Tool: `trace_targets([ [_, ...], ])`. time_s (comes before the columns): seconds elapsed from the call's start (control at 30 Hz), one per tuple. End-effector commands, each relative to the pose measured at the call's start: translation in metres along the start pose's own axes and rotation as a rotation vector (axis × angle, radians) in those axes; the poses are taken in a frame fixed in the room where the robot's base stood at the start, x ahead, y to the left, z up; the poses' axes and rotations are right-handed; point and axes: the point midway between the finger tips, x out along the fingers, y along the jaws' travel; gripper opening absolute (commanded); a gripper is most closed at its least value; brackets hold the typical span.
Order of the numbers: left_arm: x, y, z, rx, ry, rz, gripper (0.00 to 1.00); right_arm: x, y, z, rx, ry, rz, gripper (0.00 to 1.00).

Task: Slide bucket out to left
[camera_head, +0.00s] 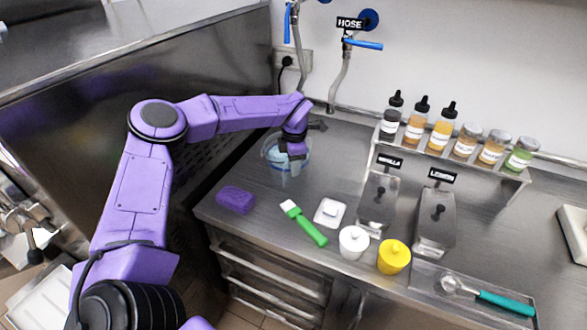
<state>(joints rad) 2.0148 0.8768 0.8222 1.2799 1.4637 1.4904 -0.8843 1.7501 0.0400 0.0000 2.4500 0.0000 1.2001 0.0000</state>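A clear, bluish bucket (273,166) stands on the steel counter near its back left, next to the dark side panel of the machine. My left arm reaches in from the left over that panel. My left gripper (291,157) points down at the bucket's right side and overlaps its rim. Its fingertips are small and partly hidden, so I cannot tell whether they grip the bucket's wall. My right gripper is not in view.
A purple sponge (236,200), green-handled brush (304,222), white dish (330,212), white jar (354,242) and yellow jar (394,257) lie in front. Lidded steel containers (436,220) and a bottle shelf (450,158) stand right. A hose (340,75) hangs behind.

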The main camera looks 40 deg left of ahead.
Motion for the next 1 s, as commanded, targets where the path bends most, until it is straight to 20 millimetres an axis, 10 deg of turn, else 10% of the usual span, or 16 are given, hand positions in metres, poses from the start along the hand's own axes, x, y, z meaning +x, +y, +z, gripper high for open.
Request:
trace_targets([
  [0.4, -0.078, 0.001, -0.002, -0.003, -0.001, 0.002, 0.37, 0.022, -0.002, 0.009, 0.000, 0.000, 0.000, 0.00],
  [1.0, -0.087, 0.000, -0.002, -0.003, 0.000, 0.000, 0.37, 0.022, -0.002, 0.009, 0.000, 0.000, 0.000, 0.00],
])
